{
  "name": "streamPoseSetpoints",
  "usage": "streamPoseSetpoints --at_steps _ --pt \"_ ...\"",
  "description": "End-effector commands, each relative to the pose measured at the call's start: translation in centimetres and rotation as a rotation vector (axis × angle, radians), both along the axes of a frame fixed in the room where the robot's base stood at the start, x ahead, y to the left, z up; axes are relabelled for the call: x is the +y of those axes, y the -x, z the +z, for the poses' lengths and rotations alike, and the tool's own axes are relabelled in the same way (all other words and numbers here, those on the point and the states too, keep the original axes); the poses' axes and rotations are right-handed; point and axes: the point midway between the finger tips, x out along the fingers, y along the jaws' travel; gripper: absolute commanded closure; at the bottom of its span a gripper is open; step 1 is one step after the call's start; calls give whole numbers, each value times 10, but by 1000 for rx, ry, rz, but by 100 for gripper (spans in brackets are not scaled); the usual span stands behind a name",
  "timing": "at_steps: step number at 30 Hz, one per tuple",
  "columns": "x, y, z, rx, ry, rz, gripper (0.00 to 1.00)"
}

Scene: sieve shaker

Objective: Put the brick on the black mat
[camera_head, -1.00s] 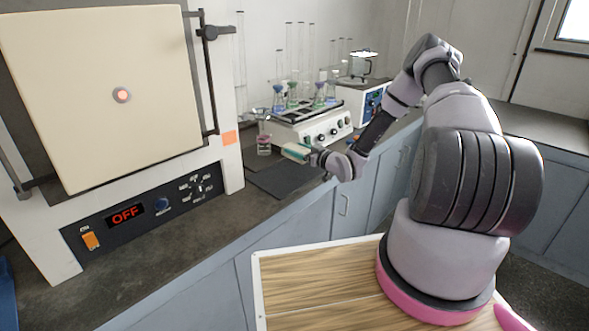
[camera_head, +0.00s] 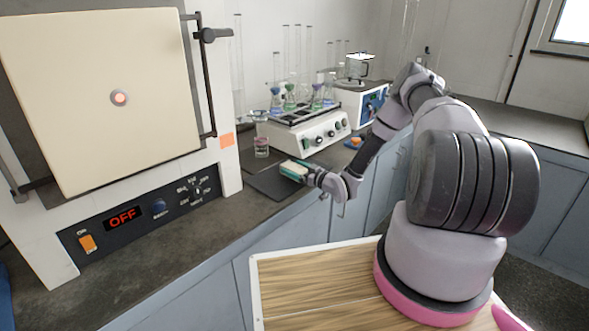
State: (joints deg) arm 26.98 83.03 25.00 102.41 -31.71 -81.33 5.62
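The brick (camera_head: 293,169), pale on top with a green edge, is at the end of my gripper (camera_head: 298,171). It is over the right part of the black mat (camera_head: 270,185), low and close to its surface; I cannot tell whether it touches. My gripper appears shut on the brick, and the fingers are small and partly hidden. The mat lies flat on the dark counter, its left part bare.
A glass beaker (camera_head: 261,148) stands just behind the mat. A shaker (camera_head: 310,132) with several flasks is further back. A furnace (camera_head: 110,110) reading OFF stands to the left. A small blue and orange item (camera_head: 355,142) lies right of the shaker.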

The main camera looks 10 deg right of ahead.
Motion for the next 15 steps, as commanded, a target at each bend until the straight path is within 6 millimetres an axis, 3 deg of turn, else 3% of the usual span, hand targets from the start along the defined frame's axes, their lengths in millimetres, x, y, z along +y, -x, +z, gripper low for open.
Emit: streamPoseSetpoints --at_steps 11,15 --pt "0 0 3 -1 1 0 1" --pt "-11 14 3 2 0 -1 1"
